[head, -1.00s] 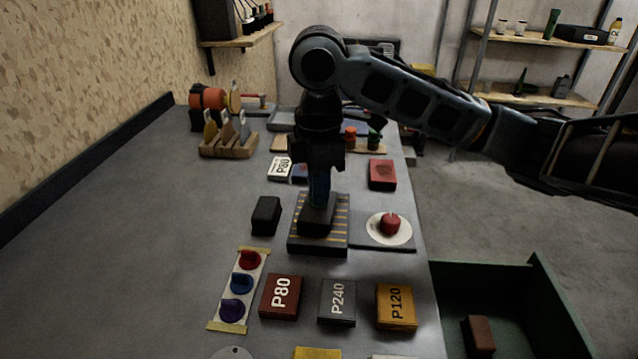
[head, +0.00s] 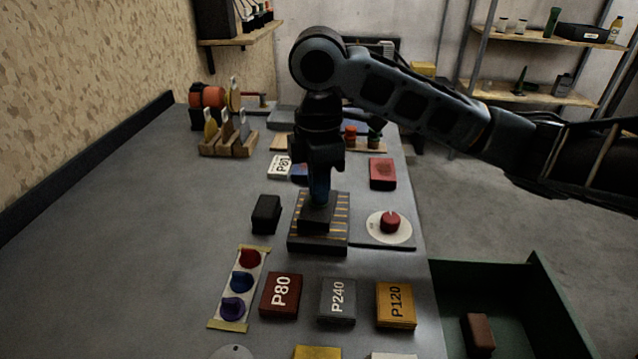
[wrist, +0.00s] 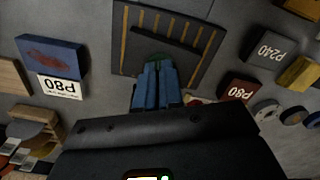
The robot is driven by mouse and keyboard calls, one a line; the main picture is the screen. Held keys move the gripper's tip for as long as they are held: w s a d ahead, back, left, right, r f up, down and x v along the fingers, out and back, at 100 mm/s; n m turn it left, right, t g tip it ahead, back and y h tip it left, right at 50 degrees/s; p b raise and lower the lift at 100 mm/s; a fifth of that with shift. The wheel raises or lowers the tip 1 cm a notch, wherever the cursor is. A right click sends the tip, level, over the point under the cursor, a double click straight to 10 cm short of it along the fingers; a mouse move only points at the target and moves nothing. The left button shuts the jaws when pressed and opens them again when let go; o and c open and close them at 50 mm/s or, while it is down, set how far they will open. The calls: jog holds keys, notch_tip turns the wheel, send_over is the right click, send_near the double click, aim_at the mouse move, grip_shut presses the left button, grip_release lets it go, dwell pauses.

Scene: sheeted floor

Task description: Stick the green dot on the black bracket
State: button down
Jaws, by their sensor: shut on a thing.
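The black bracket (head: 314,220) stands on a dark pad with yellow stripes (head: 339,232) near the middle of the bench. It shows as a dark bar on the striped pad in the wrist view (wrist: 180,44). My gripper (head: 319,196) points down at the bracket's upper part, its blue fingers close together. In the wrist view my fingertips (wrist: 158,68) are shut on a small dark green piece, the green dot (wrist: 154,59), mostly hidden by the fingers. I cannot tell whether the dot touches the bracket.
A strip (head: 247,272) with red, blue and purple dots lies at front left. A black block (head: 266,214) is left of the pad; a white disc (head: 376,231) with a red knob is right. P80 (head: 281,295), P240 (head: 337,301) and P120 (head: 396,305) blocks lie in front. A green bin (head: 510,268) stands right.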

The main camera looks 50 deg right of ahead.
jog(key=shift+f, duration=0.25)
jog(key=c, duration=1.2)
grip_release()
jog(key=shift+r+p, duration=0.4)
jog(key=shift+r, duration=3.5)
